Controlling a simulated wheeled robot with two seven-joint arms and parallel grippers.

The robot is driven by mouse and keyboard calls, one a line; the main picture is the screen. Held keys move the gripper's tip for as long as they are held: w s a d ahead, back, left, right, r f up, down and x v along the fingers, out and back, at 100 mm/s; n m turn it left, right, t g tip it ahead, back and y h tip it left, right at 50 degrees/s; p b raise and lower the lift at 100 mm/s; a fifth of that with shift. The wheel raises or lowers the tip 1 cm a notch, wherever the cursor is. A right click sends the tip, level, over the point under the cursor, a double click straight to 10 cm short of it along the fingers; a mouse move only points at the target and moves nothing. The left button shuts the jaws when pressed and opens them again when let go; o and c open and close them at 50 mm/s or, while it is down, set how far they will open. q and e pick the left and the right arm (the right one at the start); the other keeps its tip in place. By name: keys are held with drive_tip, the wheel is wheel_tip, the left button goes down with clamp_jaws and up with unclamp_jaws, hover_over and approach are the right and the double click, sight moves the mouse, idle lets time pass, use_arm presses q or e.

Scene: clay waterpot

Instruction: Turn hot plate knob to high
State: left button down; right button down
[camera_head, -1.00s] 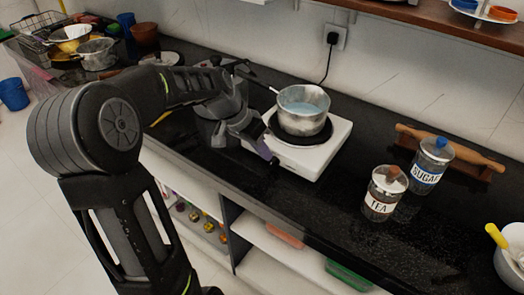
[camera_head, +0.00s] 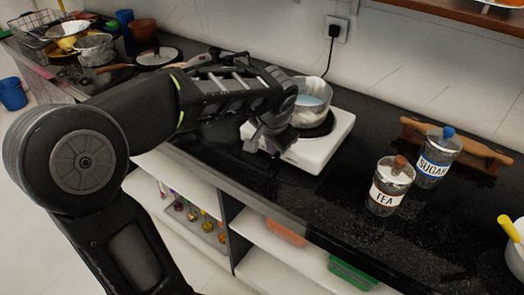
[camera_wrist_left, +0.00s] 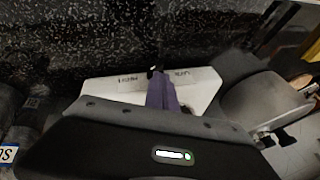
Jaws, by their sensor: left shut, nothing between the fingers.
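The white hot plate (camera_head: 325,152) stands on the black counter with a steel pot (camera_head: 314,92) of bluish liquid on it. My left gripper (camera_head: 262,146) is shut and empty at the front left edge of the hot plate, pointing down. In the left wrist view the purple-grey fingers (camera_wrist_left: 160,92) reach the hot plate's labelled front face (camera_wrist_left: 200,82), between two small dark labels. A small black piece shows at the fingertips; I cannot tell whether it is the knob or touches the fingers. The knob is hidden in the head view. My right gripper is out of view.
A tea jar (camera_head: 390,188), a sugar jar (camera_head: 437,160) and a rolling pin (camera_head: 470,150) stand right of the hot plate. A wall plug (camera_head: 334,31) is behind. Pots and a wire basket (camera_head: 38,28) are at the far left. Open shelves lie below the counter.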

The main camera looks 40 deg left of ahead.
use_arm(q)
drive_tip(key=y+b, duration=0.1)
drive_tip(key=b, duration=0.1)
drive_tip(key=d+f+y+b, duration=0.1)
drive_tip(key=b, duration=0.1)
drive_tip(key=shift+d+m+y, duration=0.2)
drive_tip(key=shift+m+y, duration=0.1)
drive_tip(key=shift+y, duration=0.1)
drive_tip(key=shift+d+b, duration=0.25)
drive_tip(key=shift+b, duration=0.3)
drive_tip(key=shift+d+f+b, duration=0.15)
drive_tip(key=shift+d+b, duration=0.2)
drive_tip(key=shift+b, duration=0.05)
drive_tip(key=shift+r+p, duration=0.55)
drive_tip(key=shift+r, duration=0.3)
